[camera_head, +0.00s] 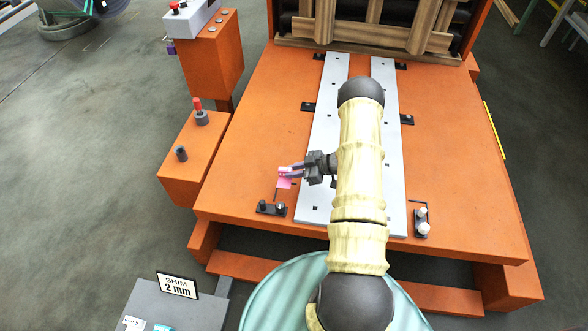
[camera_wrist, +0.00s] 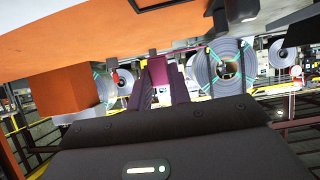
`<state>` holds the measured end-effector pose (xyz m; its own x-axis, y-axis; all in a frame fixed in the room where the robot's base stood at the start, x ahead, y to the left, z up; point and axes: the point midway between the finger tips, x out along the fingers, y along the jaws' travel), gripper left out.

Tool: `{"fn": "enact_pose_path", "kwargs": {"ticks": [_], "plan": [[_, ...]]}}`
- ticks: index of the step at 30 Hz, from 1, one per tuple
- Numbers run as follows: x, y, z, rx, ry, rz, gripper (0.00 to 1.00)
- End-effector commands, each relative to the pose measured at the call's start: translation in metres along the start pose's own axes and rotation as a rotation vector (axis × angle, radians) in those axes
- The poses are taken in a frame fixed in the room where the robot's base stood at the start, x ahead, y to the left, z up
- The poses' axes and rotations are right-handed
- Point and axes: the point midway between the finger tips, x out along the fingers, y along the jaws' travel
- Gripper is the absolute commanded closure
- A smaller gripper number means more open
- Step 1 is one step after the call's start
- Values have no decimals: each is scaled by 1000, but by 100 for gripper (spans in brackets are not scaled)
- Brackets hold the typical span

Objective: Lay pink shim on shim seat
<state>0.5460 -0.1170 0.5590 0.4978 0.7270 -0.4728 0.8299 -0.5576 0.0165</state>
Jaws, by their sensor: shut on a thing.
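The pink shim (camera_head: 284,178) is a small flat piece at the tip of my gripper (camera_head: 297,172), left of the pale strip on the orange table. My gripper is shut on it. In the wrist view the shim shows magenta (camera_wrist: 158,70) between the two dark fingers. A dark corner mark (camera_head: 276,196) lies just below the shim, beside a black block with pins (camera_head: 271,208). A similar mark stands at the right by another block (camera_head: 421,222). I cannot tell which of these is the shim seat. The gap between shim and table is unclear.
Two light steel strips (camera_head: 321,150) run along the orange table (camera_head: 260,120), with black clamps beside them. My arm covers part of them. An orange control box (camera_head: 190,158) with knobs stands left. A grey stand with a "SHIM 2 mm" sign (camera_head: 177,285) is lower left.

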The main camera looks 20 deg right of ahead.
Motion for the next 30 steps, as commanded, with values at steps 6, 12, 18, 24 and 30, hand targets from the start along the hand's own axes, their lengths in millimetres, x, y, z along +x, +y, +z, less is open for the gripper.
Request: {"fn": "enact_pose_path", "kwargs": {"ticks": [6,12,18,24,30], "plan": [[10,0,18,0,0,0,100],[17,-1,32,1,0,0,100],[20,0,38,0,0,1,100],[21,-1,38,-1,0,-1,100],[22,-1,38,-1,0,-1,63]]}}
